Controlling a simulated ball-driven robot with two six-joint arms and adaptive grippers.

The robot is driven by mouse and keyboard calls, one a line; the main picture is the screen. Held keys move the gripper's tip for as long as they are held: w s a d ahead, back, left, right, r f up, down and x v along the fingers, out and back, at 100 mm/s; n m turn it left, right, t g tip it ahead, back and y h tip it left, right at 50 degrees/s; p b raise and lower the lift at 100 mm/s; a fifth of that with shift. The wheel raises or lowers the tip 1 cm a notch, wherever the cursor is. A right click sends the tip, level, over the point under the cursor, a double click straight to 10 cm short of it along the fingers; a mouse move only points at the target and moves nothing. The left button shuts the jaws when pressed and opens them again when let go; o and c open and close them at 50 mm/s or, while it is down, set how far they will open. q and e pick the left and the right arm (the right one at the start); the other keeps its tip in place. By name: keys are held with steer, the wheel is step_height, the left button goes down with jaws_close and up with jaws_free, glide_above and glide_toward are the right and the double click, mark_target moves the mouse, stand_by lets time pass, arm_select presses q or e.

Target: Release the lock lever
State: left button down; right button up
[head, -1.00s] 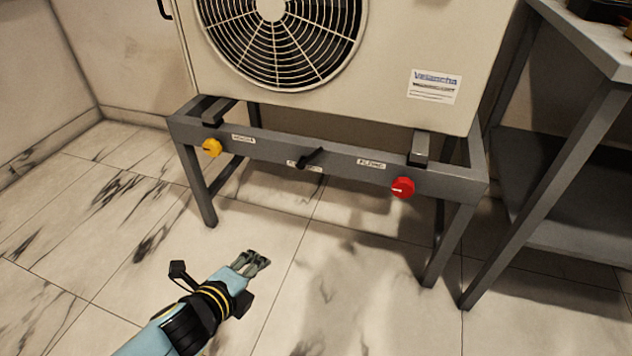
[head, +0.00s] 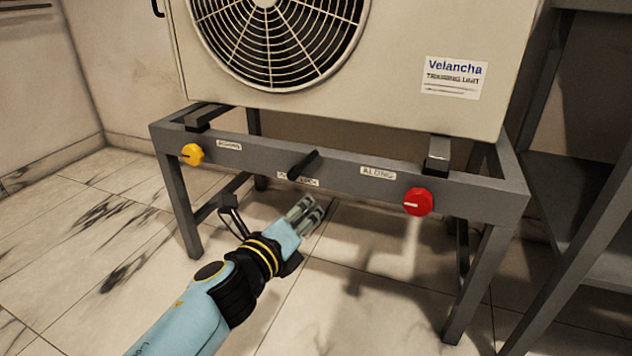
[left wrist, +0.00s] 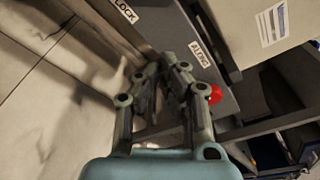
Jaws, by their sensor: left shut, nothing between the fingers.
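The lock lever (head: 303,163) is a short black bar on the front rail of the grey stand, tilted up to the right. A partly readable label (head: 298,180) sits just under it. My left gripper (head: 314,206) is shut and empty. In the head view it appears just below the lever, apart from it. In the left wrist view the gripper's fingers (left wrist: 165,65) point toward the rail, between a label reading LOCK (left wrist: 124,10) and one reading ALONG (left wrist: 199,53). I cannot make out the lever there. My right gripper is not in view.
A yellow knob (head: 192,154) is at the rail's left and a red knob (head: 418,201) at its right. A beige fan unit (head: 400,60) stands on the grey stand (head: 345,175). A grey shelf (head: 580,200) is at the right. The floor in front is free.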

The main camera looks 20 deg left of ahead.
mark_target(331, 173)
arm_select(q)
steer(key=w, duration=0.3)
steer(key=w+d+f+b, duration=0.1)
steer(key=w, duration=0.6)
steer(key=shift+w+d+f+b, duration=0.15)
steer(key=shift+d+b, duration=0.1)
steer(key=shift+b, duration=0.05)
steer(key=shift+s+a+r+p, duration=0.2)
steer(key=shift+a+r+p, duration=0.2)
steer(key=shift+r, duration=0.1)
steer(key=shift+s+a+r+p, duration=0.15)
steer(key=shift+a+r+p, duration=0.25)
steer(key=shift+r, duration=0.1)
steer(key=shift+s+a+r+p, duration=0.2)
steer(key=shift+a+r+p, duration=0.25)
steer(key=shift+a, duration=0.3)
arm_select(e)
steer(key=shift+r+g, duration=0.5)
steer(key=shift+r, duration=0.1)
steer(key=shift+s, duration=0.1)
arm_select(q)
steer(key=shift+a+r+n, duration=0.1)
steer(key=shift+r+n, duration=0.05)
steer(key=shift+n, duration=0.15)
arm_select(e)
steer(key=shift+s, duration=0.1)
